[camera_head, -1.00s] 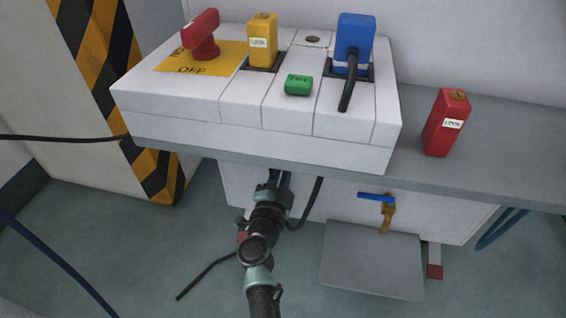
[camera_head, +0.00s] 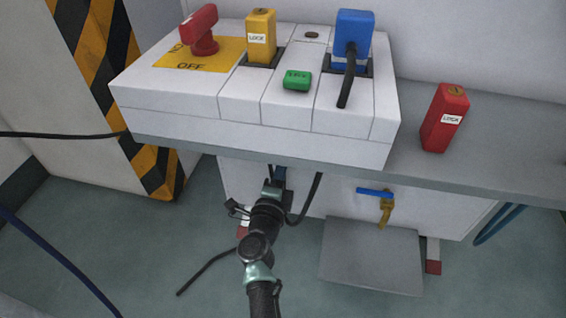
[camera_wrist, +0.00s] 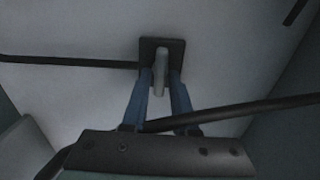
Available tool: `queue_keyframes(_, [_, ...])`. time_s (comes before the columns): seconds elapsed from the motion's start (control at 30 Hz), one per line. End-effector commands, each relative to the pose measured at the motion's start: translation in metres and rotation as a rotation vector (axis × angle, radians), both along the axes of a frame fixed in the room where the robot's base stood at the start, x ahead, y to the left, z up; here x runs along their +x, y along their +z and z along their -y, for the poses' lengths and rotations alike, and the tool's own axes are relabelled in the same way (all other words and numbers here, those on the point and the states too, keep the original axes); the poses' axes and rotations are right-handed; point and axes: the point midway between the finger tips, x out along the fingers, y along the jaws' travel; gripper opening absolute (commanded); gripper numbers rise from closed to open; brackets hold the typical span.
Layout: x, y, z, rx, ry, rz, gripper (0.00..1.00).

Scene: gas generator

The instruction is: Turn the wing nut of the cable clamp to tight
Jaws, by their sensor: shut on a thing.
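The wing nut (camera_wrist: 161,73) is a pale grey upright bar in the wrist view. It stands in front of the dark square plate of the cable clamp (camera_wrist: 147,46) on the light wall of the unit. The two blue fingers of my gripper (camera_wrist: 161,80) are closed on the nut, one on each side. In the head view, my gripper (camera_head: 277,174) reaches under the bench edge, and its fingertips, the nut and the clamp are hidden there.
A dark cable (camera_wrist: 70,61) runs left from the clamp. Another cable (camera_wrist: 240,110) crosses close to my fingers. Above are the bench (camera_head: 480,165) and white control box (camera_head: 170,105). A blue-handled valve (camera_head: 376,192) and a grey plate (camera_head: 370,255) are to the right.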

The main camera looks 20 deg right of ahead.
Motion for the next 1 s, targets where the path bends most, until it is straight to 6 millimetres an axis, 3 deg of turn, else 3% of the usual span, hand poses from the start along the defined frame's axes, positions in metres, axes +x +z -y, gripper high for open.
queue_keyframes(0.37, [0.000,-0.001,-0.001,0.005,0.002,0.001,0.00])
queue_keyframes(0.4, [0.000,-0.001,-0.001,0.005,0.002,0.001,0.29])
queue_keyframes(0.5, [0.000,-0.001,-0.001,0.005,0.002,0.001,0.47])
queue_keyframes(0.83, [-0.001,0.000,-0.001,0.004,0.001,0.001,0.47])
queue_keyframes(1.0, [-0.015,0.003,-0.011,0.002,0.004,-0.002,0.47])
